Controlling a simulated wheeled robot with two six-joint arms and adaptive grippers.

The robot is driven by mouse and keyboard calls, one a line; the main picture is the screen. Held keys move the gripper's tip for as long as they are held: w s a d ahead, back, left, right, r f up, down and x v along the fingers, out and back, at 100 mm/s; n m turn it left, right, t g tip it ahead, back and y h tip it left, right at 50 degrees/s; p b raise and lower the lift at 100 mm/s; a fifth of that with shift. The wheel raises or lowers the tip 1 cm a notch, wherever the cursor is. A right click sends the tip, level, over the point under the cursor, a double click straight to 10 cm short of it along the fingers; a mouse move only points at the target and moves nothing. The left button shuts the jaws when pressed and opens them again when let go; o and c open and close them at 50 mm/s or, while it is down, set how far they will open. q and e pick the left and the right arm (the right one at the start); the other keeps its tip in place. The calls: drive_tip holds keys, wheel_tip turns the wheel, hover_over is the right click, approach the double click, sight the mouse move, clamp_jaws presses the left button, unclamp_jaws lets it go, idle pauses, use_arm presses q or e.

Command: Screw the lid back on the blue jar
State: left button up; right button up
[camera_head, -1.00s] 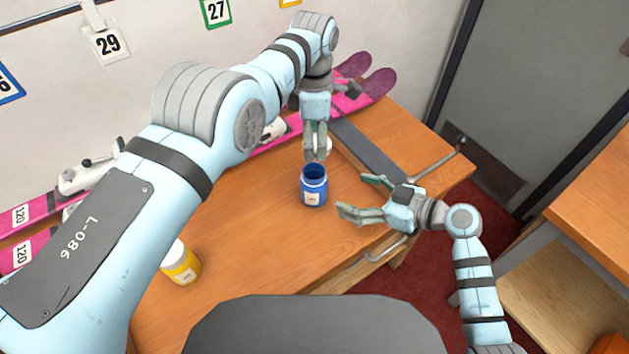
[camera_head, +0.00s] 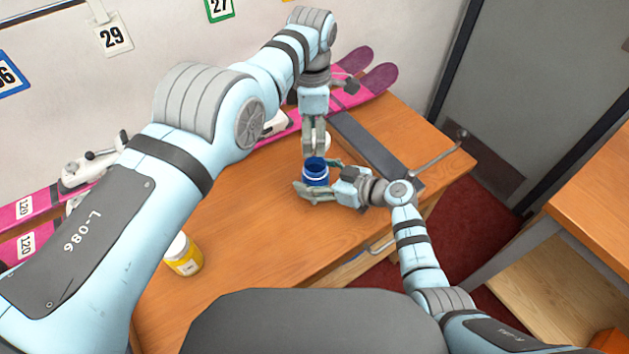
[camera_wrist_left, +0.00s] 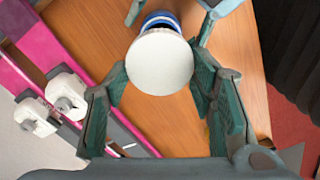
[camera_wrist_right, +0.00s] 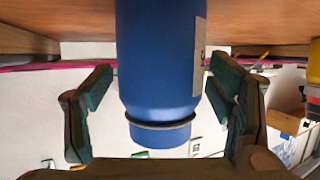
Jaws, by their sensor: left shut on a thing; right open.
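The blue jar (camera_head: 315,174) stands upright and open-topped on the bench. My left gripper (camera_head: 314,147) is shut on the white lid (camera_head: 326,141), behind and a little above the jar in the head view. In the left wrist view the lid (camera_wrist_left: 160,62) is a white disc between the fingers, partly covering the jar (camera_wrist_left: 161,19). My right gripper (camera_head: 314,180) is open, with one finger on each side of the jar. In the right wrist view the jar (camera_wrist_right: 160,65) appears inverted between the spread fingers, with gaps beside it.
A yellow jar with a white lid (camera_head: 184,256) stands at the left front of the bench (camera_head: 240,220). Pink skis (camera_head: 365,85) lie along the back. A dark grey strip (camera_head: 375,145) lies right of the jar. The bench between the two jars is clear.

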use_arm(q)
drive_tip(key=shift+s, duration=0.1)
use_arm(e)
drive_tip(key=c, duration=1.8)
use_arm(q)
hover_over(312, 163)
drive_tip(key=s, duration=0.2)
drive_tip(key=shift+s+f, duration=0.2)
drive_tip(key=shift+f, duration=2.25)
drive_tip(key=shift+s+a+f, duration=0.1)
drive_tip(key=shift+f, duration=0.85)
drive_tip(key=n, duration=0.4)
drive_tip(key=shift+f+n, duration=0.3)
drive_tip(key=shift+n, duration=0.1)
drive_tip(key=shift+c, duration=0.4)
use_arm(e)
drive_tip(key=shift+s, duration=0.1)
use_arm(q)
drive_tip(key=n, duration=0.4)
drive_tip(key=shift+s+f, duration=0.2)
drive_tip(key=shift+f, duration=0.2)
